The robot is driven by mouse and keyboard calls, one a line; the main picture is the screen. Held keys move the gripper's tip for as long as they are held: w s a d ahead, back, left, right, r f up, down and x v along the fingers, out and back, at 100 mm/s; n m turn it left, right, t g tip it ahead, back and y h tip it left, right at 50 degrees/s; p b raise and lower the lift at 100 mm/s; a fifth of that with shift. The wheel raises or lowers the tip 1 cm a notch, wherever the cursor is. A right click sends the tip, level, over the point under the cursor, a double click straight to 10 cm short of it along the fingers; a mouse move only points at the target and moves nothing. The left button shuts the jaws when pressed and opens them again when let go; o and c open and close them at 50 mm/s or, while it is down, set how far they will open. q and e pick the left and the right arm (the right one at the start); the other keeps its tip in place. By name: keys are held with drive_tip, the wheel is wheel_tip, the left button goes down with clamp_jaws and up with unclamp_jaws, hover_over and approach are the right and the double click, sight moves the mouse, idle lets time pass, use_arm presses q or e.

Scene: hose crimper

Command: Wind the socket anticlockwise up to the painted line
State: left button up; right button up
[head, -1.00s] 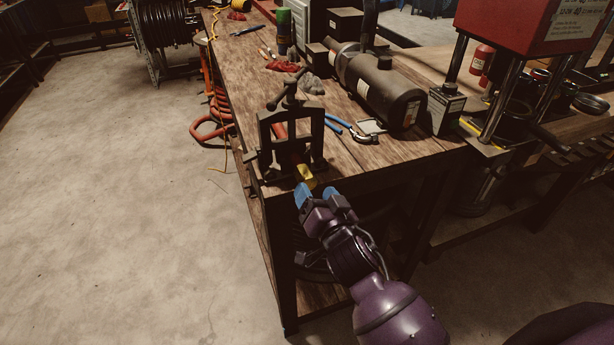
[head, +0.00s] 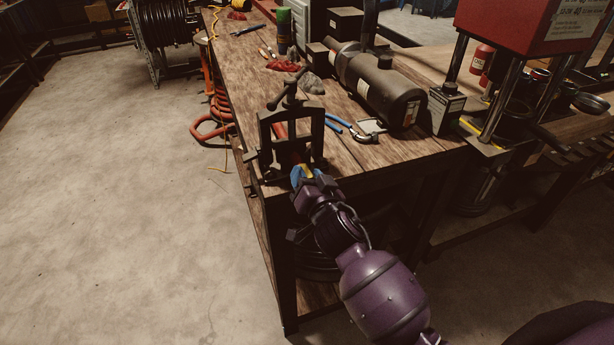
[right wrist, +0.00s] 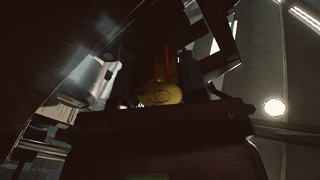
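The yellow socket (head: 309,171) is at the near end of a red hose (head: 292,150), which is held in the dark bench vice (head: 289,128). My right gripper (head: 308,175) has its blue-tipped fingers on either side of the socket and partly hides it. In the right wrist view the socket (right wrist: 160,93) lies between the fingers, with dark gaps beside it, and the fingers look open. The red hose runs up from it there. I cannot make out the painted line. My left gripper is not in view.
The vice stands at the near left corner of the wooden bench (head: 350,157). Blue-handled pliers (head: 338,121), a clamp (head: 368,130) and a dark cylinder (head: 385,85) lie to the right. A red press (head: 515,35) stands further right.

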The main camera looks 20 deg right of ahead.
drive_tip(key=c, duration=0.4)
drive_tip(key=shift+r+n+p, duration=0.1)
drive_tip(key=shift+n+p, duration=0.35)
drive_tip(key=shift+n, duration=0.45)
drive_tip(key=shift+n+p, duration=0.5)
drive_tip(key=shift+n, duration=0.7)
drive_tip(key=n+p, duration=0.1)
drive_tip(key=n, duration=0.2)
drive_tip(key=shift+a+n, duration=0.1)
drive_tip(key=shift+n, duration=0.2)
drive_tip(key=n+p, duration=0.1)
drive_tip(key=n, duration=0.2)
drive_tip(key=shift+a+n, duration=0.1)
drive_tip(key=shift+n, duration=0.3)
